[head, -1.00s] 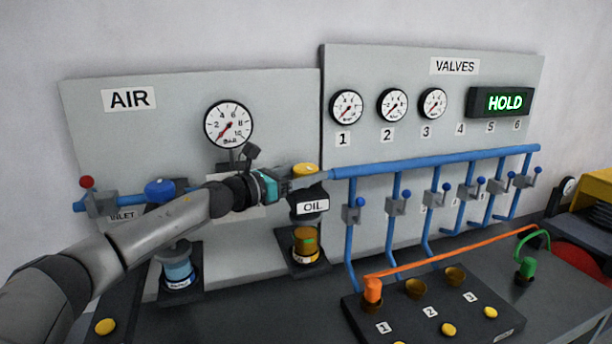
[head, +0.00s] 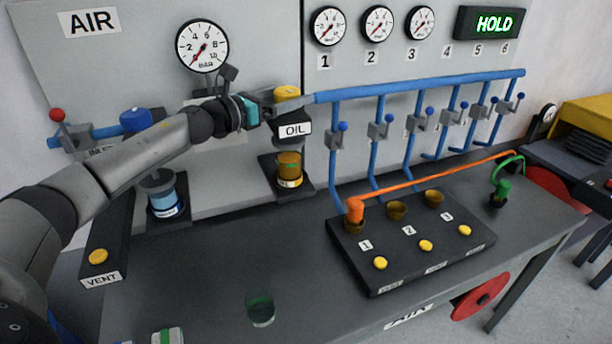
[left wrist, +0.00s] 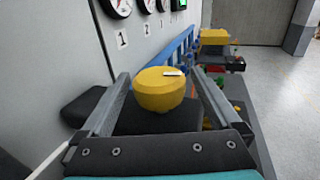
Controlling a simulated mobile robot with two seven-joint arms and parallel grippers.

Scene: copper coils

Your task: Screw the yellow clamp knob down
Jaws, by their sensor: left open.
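The yellow clamp knob (head: 286,92) sits on top of the black OIL unit (head: 291,129) at the middle of the wall panel. In the left wrist view the knob (left wrist: 160,90) is round, with a white mark on its top, and stands between my two fingers. My left gripper (head: 298,99) is open, reaching in from the left at knob height, with a finger on each side. A gap shows between the knob and each finger. The near finger partly covers the knob in the head view. My right gripper is not in view.
A blue pipe (head: 420,86) with several valve branches runs right from just beyond my fingertips. Below stands a black block (head: 375,273) with brass sockets and yellow buttons. A gauge (head: 202,46) hangs above my gripper. The table's front middle (head: 200,265) is mostly clear.

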